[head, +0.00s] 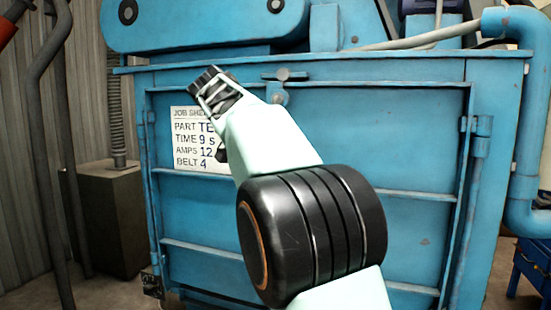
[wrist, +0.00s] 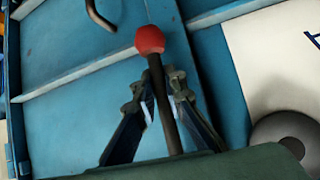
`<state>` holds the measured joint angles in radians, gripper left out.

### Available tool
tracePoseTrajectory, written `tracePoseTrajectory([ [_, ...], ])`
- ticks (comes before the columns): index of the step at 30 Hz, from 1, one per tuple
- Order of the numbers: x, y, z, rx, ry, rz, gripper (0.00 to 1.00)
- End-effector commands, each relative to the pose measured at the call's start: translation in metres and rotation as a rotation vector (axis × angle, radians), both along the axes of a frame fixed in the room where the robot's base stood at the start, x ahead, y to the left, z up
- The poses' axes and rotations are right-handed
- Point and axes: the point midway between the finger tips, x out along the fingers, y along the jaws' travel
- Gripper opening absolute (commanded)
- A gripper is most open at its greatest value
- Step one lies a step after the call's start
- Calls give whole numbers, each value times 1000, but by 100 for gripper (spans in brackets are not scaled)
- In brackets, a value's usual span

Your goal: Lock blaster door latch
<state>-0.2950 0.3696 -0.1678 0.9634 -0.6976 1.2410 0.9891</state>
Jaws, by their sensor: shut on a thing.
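The blue blaster door (head: 415,150) fills the middle of the head view and looks closed in its frame. A small blue latch fitting (head: 280,96) sits at the door's top edge, right of my gripper (head: 216,92). In the wrist view, a dark rod with a red ball knob (wrist: 150,39) runs up between the fingers of my gripper (wrist: 160,92). The fingers are shut on this rod below the knob. The lower end of the rod and where it attaches are hidden. My arm covers part of the door's middle.
A white job sheet (head: 188,140) is on the door's left part. Blue hinges (head: 478,135) run down the right side. A blue pipe (head: 520,110) stands at the far right. A brown box (head: 108,215) and dark hoses (head: 42,120) stand at left. A curved metal rod (wrist: 96,14) shows in the wrist view.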

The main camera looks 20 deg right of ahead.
Motion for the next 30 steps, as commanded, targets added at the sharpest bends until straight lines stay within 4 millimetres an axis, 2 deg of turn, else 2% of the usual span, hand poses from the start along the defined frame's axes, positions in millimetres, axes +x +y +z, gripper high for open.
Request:
tracePoseTrajectory([
  [1, 1, 3, 2, 4, -7, 7, 0],
  [2, 1, 3, 2, 4, -7, 7, 14],
  [6, 1, 3, 1, 2, -5, 6, 29],
  [17, -2, 5, 4, 1, -4, 5, 29],
  [30, -50, 53, 53, 2, -7, 7, 29],
])
